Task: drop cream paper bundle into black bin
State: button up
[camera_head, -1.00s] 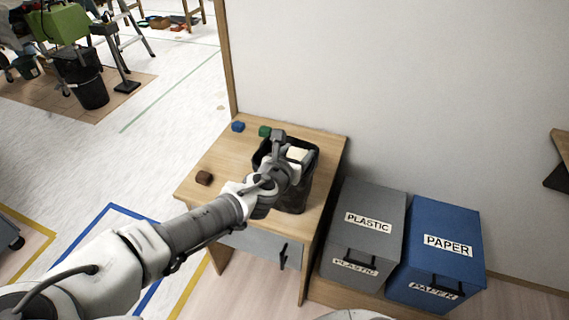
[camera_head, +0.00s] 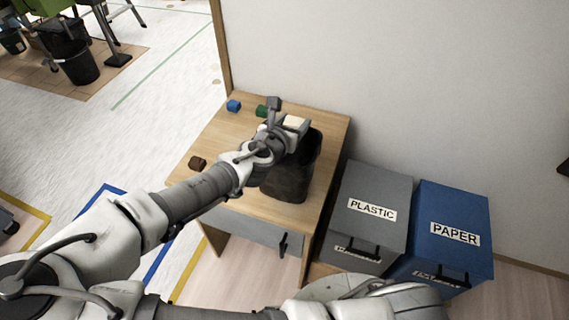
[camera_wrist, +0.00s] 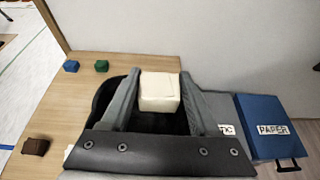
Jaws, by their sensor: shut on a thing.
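The cream paper bundle (camera_wrist: 160,92) is a pale block between the two fingers of my gripper (camera_wrist: 152,95) in the wrist view. It also shows at the gripper's end in the head view (camera_head: 296,123). My gripper is shut on it. The black bin (camera_head: 290,183) stands on the wooden table (camera_head: 228,143). The bundle is over the far part of the bin's mouth in the wrist view, where the dark rim (camera_wrist: 100,98) shows behind the fingers. My gripper hides part of the rim, and the bin's inside is mostly hidden.
A blue block (camera_head: 233,105), a green block (camera_head: 262,111) and a brown block (camera_head: 197,163) lie on the table left of and behind the bin. A grey PLASTIC bin (camera_head: 372,185) and a blue PAPER bin (camera_head: 452,210) stand right of the table. A wall (camera_head: 400,80) rises behind.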

aim_at(286, 165)
jog(key=shift+f+b, duration=2.25)
jog(key=shift+f, duration=0.1)
jog(key=o, duration=1.4)
jog(key=shift+r, duration=0.15)
